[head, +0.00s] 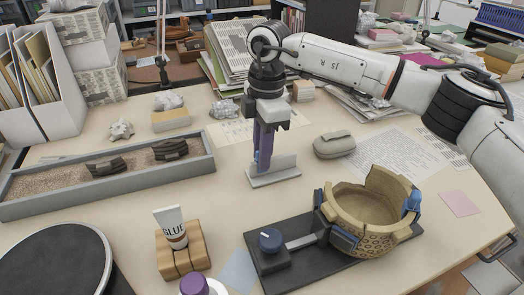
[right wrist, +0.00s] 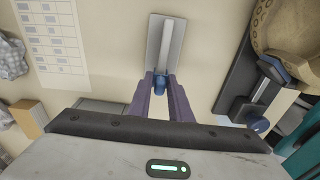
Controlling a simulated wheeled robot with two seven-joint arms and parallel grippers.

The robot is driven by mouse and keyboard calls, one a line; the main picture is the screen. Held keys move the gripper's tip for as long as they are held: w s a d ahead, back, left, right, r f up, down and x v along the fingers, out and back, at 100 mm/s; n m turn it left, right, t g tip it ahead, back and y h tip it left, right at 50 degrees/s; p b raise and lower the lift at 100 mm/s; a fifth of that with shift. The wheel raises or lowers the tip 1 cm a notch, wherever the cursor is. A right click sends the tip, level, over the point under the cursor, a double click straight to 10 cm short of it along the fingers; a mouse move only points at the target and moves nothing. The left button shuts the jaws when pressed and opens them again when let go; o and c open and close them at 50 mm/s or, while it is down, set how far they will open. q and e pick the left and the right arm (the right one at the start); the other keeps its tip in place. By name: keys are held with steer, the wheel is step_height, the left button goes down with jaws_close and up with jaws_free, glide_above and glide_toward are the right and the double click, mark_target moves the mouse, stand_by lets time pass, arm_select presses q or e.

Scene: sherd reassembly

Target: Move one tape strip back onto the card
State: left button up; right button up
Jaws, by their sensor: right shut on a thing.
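My right gripper (head: 260,165) reaches down over the card (head: 275,180), a pale flat piece with a raised white ridge, in the middle of the table. Its purple fingers are shut on a small blue tape strip (right wrist: 161,83), which shows between the fingertips in the right wrist view. The strip is at the near end of the card (right wrist: 153,45) there, by the ridge; whether it touches the card I cannot tell. The fingers hide most of the strip in the head view. My left gripper is not in view.
A tan partial bowl (head: 365,205) with blue pieces on its rim and sides sits in a dark clamp stand (head: 275,280) at the right. A glue tube (head: 170,228) stands on a wooden block. A sand tray (head: 110,190) with dark sherds is at left. A grey case (head: 334,145) lies behind.

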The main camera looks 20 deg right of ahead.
stand_by(0.3)
steer(key=o, duration=0.8)
steer(key=r, duration=0.3)
steer(key=r+p, duration=0.1)
steer(key=r, duration=0.6)
steer(key=shift+d+r, duration=0.15)
steer(key=shift+d, duration=0.1)
